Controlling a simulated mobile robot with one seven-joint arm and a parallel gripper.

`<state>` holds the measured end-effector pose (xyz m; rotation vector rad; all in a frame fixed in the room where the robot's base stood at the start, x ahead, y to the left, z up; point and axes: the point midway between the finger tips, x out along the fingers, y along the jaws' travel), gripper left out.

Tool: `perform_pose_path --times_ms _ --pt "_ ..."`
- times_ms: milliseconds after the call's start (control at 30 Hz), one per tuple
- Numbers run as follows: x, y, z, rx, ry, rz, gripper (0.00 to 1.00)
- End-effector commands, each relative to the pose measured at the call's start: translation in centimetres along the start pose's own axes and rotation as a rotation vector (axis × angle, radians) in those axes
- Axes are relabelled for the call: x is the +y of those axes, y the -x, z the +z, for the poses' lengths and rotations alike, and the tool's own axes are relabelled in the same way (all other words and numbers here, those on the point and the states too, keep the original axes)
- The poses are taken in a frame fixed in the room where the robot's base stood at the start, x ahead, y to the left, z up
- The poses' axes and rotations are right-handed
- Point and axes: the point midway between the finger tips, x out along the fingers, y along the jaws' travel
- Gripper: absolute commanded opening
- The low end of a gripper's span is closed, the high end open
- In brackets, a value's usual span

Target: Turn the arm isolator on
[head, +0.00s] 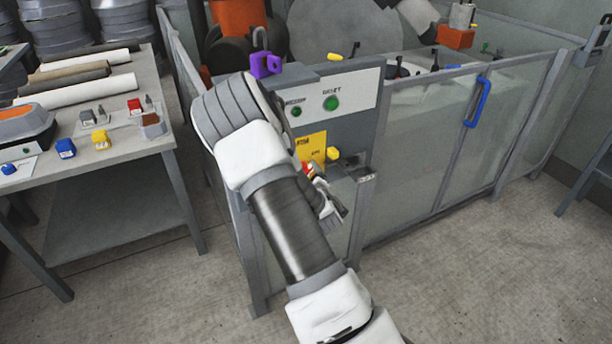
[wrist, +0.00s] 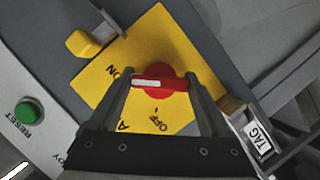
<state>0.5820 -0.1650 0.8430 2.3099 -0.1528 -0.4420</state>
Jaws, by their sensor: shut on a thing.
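The arm isolator is a red rotary handle (wrist: 170,83) on a yellow plate (wrist: 185,60) printed ON and OFF. My gripper (wrist: 160,77) is shut on the handle, one finger at each end of its bar in the wrist view. A white stripe marks the handle's left half, on the side of the word ON. I cannot tell whether it lines up exactly with that word. In the head view the yellow plate (head: 311,146) shows on the grey panel. My wrist and gripper hide much of the handle there.
A yellow padlock-like part (wrist: 80,42) sits beside the plate. A green RESET button (head: 331,103) is above it, and a purple padlock (head: 265,65) is on the panel top. A white TAG label (wrist: 258,138) is near the right finger. A fence with a blue handle (head: 478,103) runs right.

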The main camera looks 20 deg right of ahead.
Motion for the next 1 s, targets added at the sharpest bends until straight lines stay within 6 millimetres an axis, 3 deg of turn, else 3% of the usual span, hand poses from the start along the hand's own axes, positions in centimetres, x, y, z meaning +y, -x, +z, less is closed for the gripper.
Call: perform_pose_path --times_ms 533,567,633,1000 --pt "-0.12 0.02 0.01 -0.001 -0.025 -0.012 0.25" --pt "-0.12 0.02 0.02 -0.001 -0.025 -0.012 0.85" --pt "-0.11 0.02 0.02 -0.001 -0.025 -0.012 0.97" --pt "0.02 0.58 -0.04 0.000 -0.023 -0.010 1.00"
